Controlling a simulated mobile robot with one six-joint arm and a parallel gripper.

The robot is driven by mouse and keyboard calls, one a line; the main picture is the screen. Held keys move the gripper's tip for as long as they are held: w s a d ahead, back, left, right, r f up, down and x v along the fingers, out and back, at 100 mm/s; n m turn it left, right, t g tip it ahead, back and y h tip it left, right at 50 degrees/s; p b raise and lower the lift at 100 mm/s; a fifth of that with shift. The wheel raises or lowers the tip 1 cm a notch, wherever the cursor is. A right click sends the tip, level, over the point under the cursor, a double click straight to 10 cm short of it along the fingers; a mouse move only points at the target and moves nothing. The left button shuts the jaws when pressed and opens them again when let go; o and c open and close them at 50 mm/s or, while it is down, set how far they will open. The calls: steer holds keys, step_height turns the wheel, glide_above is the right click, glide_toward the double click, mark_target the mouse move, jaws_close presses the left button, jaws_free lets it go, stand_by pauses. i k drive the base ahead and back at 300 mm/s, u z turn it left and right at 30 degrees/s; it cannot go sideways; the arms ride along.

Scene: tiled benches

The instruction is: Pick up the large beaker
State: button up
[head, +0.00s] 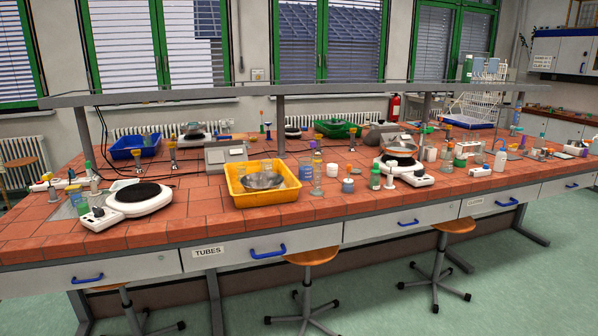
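No part of my arm or gripper shows in the head view. I cannot tell for sure which vessel is the large beaker. Clear glassware stands on the near side of the tiled bench, just right of the yellow tray (237,200). It includes a tall clear cylinder (317,175) and a small clear beaker (332,171) beside it.
A hotplate (139,199) sits at the near left and another (402,170) right of centre. The tray holds a metal bowl (262,180). A raised shelf (300,90) on posts spans the bench. Stools (311,256) stand before the drawers. Green floor at right is clear.

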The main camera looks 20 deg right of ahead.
mark_target(305, 163)
steer(key=u, duration=0.1)
steer(key=i, duration=0.95)
steer(key=u, duration=0.3)
